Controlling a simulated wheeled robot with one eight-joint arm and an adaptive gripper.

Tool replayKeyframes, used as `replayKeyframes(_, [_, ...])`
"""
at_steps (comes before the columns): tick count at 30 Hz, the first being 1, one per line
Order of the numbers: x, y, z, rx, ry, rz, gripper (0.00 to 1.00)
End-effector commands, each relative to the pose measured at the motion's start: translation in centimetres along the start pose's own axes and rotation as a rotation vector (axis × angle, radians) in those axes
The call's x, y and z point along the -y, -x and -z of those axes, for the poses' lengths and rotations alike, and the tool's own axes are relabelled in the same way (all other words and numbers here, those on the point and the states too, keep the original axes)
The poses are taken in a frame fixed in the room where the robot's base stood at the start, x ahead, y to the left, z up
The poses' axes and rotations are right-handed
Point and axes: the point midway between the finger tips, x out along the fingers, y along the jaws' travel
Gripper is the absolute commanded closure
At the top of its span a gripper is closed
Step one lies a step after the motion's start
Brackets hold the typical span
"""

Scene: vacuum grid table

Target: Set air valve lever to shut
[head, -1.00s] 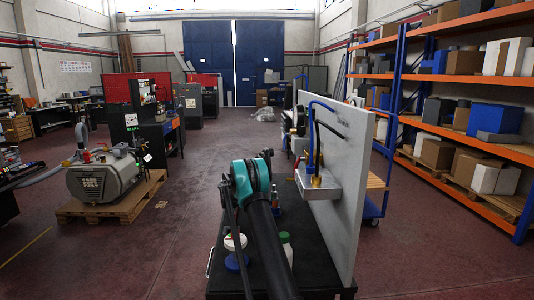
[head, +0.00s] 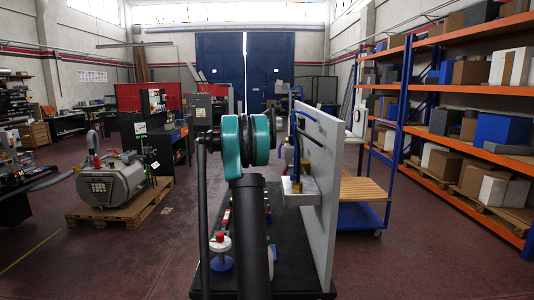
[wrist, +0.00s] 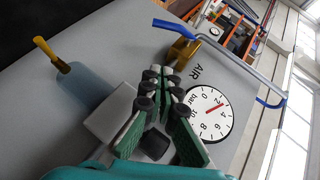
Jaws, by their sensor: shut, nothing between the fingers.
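In the wrist view, a blue lever (wrist: 174,28) sits on a brass valve body (wrist: 183,51) beside the word AIR on a grey panel (wrist: 95,62). I take it as the air valve lever. It points up-left, roughly in line with the pipe leaving the valve. My gripper (wrist: 163,76) has green-backed fingers with dark pads, shut and empty. Its tips are below-left of the brass body and appear apart from the lever. In the head view, my arm hides the gripper; the upright panel (head: 322,190) shows edge-on to its right.
A round gauge (wrist: 209,113) sits right of my fingers. A pipe (wrist: 240,65) runs right from the valve. In the head view, a bracket with a brass fitting (head: 296,198) juts from the panel.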

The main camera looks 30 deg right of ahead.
Motion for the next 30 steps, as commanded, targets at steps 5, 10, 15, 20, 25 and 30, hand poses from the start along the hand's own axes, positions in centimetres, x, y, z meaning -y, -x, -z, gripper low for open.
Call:
replayKeyframes(5, [0.0, -2.1, 0.1, -0.002, -0.003, 0.000, 1.00])
replayKeyframes(10, [0.0, -5.3, 0.1, -0.002, -0.001, 0.000, 1.00])
replayKeyframes(15, [0.0, -8.7, 0.1, -0.003, 0.001, 0.000, 1.00])
replayKeyframes(20, [0.0, -10.8, -1.0, 0.000, 0.003, 0.001, 1.00])
replayKeyframes(25, [0.0, -12.1, -2.2, -0.001, 0.003, 0.001, 1.00])
replayKeyframes(30, [0.0, -12.6, -2.8, -0.001, 0.003, 0.001, 1.00])
